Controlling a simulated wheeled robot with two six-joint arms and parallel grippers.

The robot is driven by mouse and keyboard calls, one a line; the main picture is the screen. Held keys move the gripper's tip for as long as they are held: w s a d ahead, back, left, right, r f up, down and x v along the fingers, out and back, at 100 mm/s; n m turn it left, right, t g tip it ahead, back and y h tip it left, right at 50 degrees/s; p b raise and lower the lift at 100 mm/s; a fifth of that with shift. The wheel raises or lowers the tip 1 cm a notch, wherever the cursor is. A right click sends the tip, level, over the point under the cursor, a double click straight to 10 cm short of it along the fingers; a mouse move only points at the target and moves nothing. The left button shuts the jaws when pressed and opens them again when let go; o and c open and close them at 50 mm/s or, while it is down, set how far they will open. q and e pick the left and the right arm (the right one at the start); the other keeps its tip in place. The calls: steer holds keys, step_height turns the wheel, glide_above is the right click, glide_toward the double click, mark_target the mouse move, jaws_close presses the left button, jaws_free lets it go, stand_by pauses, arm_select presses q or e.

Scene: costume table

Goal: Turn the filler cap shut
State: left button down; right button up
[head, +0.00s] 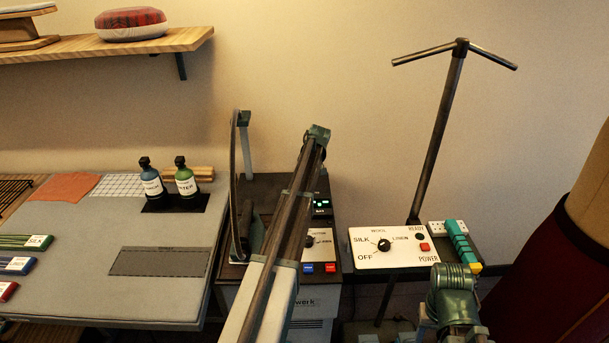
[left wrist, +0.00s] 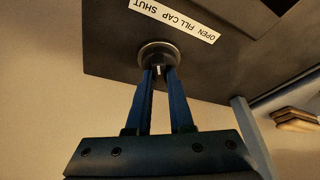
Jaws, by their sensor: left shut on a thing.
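The filler cap (left wrist: 158,56) shows in the left wrist view as a round dark knob with a lighter rim, on a dark flat panel. A white label (left wrist: 178,20) beside it reads OPEN, FILL CAP, SHUT, upside down in this view. My left gripper (left wrist: 159,74) has its two blue fingers closed in on the cap's grip, one on each side. A small pale mark shows between the fingertips. In the head view my left arm rises over the dark-topped machine (head: 325,188) and hides the cap and the gripper. My right gripper does not show.
A control box (head: 375,260) with a SILK, LINEN, OFF dial stands right of the machine, by a dark pole (head: 438,130). Two bottles (head: 186,178) stand on the grey table at left. A shelf (head: 110,45) hangs above.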

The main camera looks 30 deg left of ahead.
arm_select(q)
steer(key=shift+w+n+g, duration=0.1)
steer(key=shift+n+g, duration=0.5)
steer(key=shift+n, duration=0.9)
steer(key=c, duration=0.8)
jaws_free()
steer(key=shift+r, duration=0.1)
steer(key=p+v, duration=1.2)
steer(key=v, duration=0.1)
steer(key=shift+d+r+p, duration=0.15)
steer(key=shift+d+p, duration=0.2)
steer(key=shift+d, duration=0.1)
